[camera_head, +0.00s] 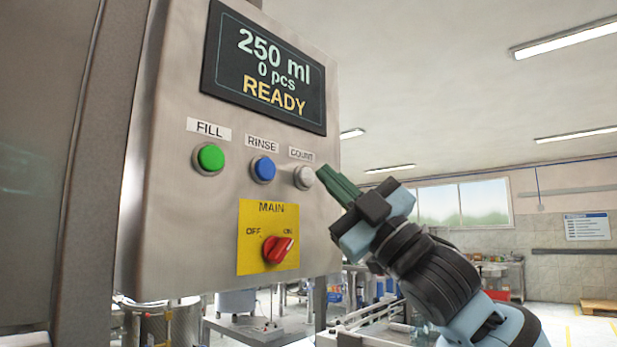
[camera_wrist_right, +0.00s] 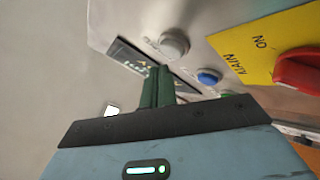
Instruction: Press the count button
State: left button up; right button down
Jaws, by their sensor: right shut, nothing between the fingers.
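The count button (camera_head: 303,177) is a white round button under the COUNT label (camera_head: 301,154) on a steel control panel (camera_head: 180,230). It also shows in the right wrist view (camera_wrist_right: 174,43). My right gripper (camera_head: 322,172) has green fingers, shut and empty, with tips just right of the button in the head view. In the right wrist view the fingertips (camera_wrist_right: 160,70) appear just short of the button, with a small gap in the picture. I cannot tell the exact depth between them. My left gripper is not in view.
A green FILL button (camera_head: 210,157) and a blue RINSE button (camera_head: 263,169) sit left of the count button. A red MAIN switch (camera_head: 278,249) on a yellow plate (camera_head: 256,222) is below. The screen (camera_head: 264,72) reads 250 ml, 0 pcs, READY.

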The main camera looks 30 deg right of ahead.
jog(key=s, duration=0.1)
jog(key=s+d, duration=0.1)
jog(key=s, duration=0.2)
jog(key=shift+s+d, duration=0.2)
jog(key=shift+d, duration=0.2)
dwell(0.7)
